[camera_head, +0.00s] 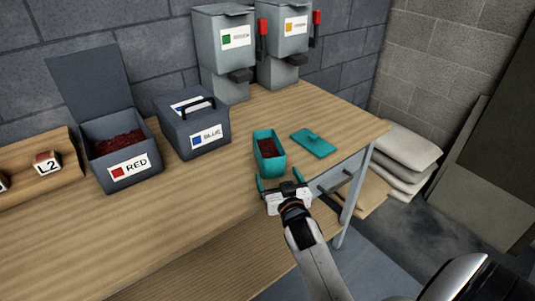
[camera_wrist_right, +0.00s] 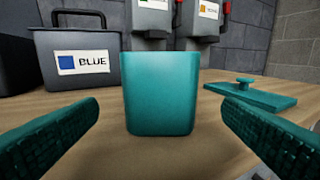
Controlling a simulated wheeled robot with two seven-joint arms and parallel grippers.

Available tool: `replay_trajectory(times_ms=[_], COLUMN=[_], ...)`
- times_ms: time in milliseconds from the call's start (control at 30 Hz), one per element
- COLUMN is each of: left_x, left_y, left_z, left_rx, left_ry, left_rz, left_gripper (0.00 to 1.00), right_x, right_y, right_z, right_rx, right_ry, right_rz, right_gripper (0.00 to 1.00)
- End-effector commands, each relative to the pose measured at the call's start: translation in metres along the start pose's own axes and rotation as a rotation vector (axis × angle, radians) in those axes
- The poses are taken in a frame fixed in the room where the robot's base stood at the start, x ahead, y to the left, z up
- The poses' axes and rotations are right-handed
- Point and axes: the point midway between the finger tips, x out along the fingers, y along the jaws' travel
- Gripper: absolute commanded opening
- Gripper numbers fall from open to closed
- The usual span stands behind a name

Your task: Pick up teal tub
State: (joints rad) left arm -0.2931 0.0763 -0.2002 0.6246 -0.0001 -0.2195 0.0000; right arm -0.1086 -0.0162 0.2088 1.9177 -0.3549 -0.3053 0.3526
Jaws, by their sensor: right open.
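The teal tub (camera_head: 269,155) stands upright and uncovered on the wooden worktop, with dark red pieces inside. In the right wrist view the tub (camera_wrist_right: 158,94) is straight ahead, centred between the two fingers. Its teal lid (camera_head: 313,142) lies flat on the worktop to the right of the tub, and it also shows in the wrist view (camera_wrist_right: 248,96). My right gripper (camera_head: 283,182) is open and empty, just in front of the tub's near end. Its teal-padded fingers are spread wider than the tub and look apart from it. My left gripper is not in view.
An open RED box (camera_head: 128,175) with red pieces and a closed BLUE box (camera_head: 192,140) stand to the left. Two grey dispensers (camera_head: 222,75) with levers stand behind. The worktop's right edge (camera_head: 375,137) is close, with sacks (camera_head: 400,155) beyond. The front middle is clear.

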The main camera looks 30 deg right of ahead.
Motion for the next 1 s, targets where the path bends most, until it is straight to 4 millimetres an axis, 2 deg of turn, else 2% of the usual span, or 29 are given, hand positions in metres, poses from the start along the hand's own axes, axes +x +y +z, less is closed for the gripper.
replay_trajectory(times_ms=[100, 200, 367, 600, 733, 933, 1000], left_x=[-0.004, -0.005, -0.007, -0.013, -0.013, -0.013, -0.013], left_y=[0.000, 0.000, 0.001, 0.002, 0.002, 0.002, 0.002], left_z=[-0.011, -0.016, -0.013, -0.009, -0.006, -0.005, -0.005], left_rx=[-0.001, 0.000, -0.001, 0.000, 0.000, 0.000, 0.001], left_ry=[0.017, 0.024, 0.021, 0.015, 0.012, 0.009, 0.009], left_rz=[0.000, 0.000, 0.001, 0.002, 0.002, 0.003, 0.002], left_gripper=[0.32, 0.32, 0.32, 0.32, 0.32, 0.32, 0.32], right_x=[0.020, 0.029, 0.040, 0.076, 0.083, 0.083, 0.083], right_y=[0.000, 0.000, 0.000, 0.000, 0.000, 0.000, 0.000], right_z=[0.002, 0.001, 0.002, 0.001, 0.000, 0.000, 0.000], right_rx=[-0.002, -0.001, -0.001, -0.001, -0.002, -0.001, -0.001], right_ry=[-0.001, 0.001, 0.000, 0.000, 0.001, 0.001, 0.001], right_rz=[0.000, -0.001, -0.001, 0.000, 0.000, 0.000, 0.000], right_gripper=[0.89, 0.89, 0.89, 0.89, 0.89, 0.89, 0.78])
